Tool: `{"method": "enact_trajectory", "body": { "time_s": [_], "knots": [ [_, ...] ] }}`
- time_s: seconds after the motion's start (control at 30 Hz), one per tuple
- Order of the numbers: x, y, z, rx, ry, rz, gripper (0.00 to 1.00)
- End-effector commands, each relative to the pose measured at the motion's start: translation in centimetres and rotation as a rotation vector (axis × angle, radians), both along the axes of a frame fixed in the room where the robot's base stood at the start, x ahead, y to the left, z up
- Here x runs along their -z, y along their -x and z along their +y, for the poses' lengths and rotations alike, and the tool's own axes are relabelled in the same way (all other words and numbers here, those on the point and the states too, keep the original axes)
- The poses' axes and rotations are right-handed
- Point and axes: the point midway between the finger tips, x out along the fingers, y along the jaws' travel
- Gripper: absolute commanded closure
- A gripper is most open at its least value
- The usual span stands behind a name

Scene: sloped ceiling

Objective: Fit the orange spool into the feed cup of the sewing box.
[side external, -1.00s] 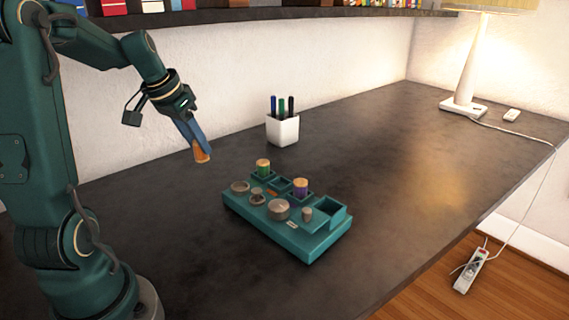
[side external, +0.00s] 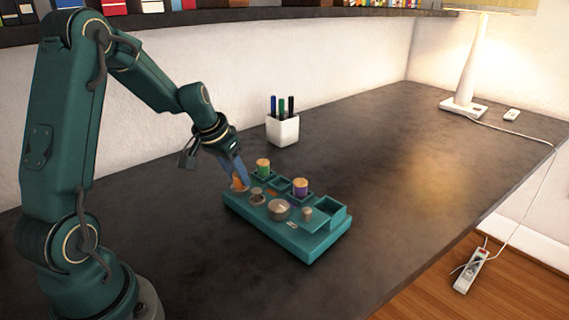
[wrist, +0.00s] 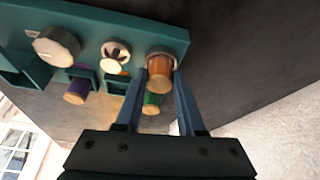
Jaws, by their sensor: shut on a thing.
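The orange spool (side external: 238,184) is held between the blue fingers of my gripper (side external: 236,178), at the left end of the teal sewing box (side external: 318,251). In the wrist view the orange spool (wrist: 160,75) lies between the fingertips, tilted in the picture. Behind its far end is the pale rim of the round feed cup (wrist: 164,49). The spool overlaps this cup; I cannot tell how far it is inside, if at all. The fingers and spool hide most of the cup in the side view.
A green spool (side external: 263,168) and a purple spool (side external: 300,188) stand in square compartments of the box. A round grey knob (side external: 279,209) and smaller fittings stick up from its top. A white pen cup (side external: 283,130) stands behind.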

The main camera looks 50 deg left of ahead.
Motion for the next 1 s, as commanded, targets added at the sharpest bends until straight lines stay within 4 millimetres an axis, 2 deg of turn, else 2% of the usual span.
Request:
{"method": "enact_trajectory", "body": {
  "time_s": [0.2, 0.23, 0.3, 0.67, 0.87, 1.0],
  "knots": [
    [0.3, 0.0, 0.0, 0.000, 0.001, 0.001, 1.00],
    [0.3, 0.0, 0.0, 0.001, 0.002, 0.001, 0.58],
    [0.3, 0.0, 0.0, 0.000, 0.001, 0.000, 0.32],
    [0.1, 0.0, 0.0, 0.001, -0.001, -0.002, 0.32],
    [-1.8, 0.6, -0.1, 0.000, -0.003, -0.007, 0.32],
    [-4.3, 1.5, -0.3, -0.001, -0.004, -0.008, 0.32]
  ]
}}
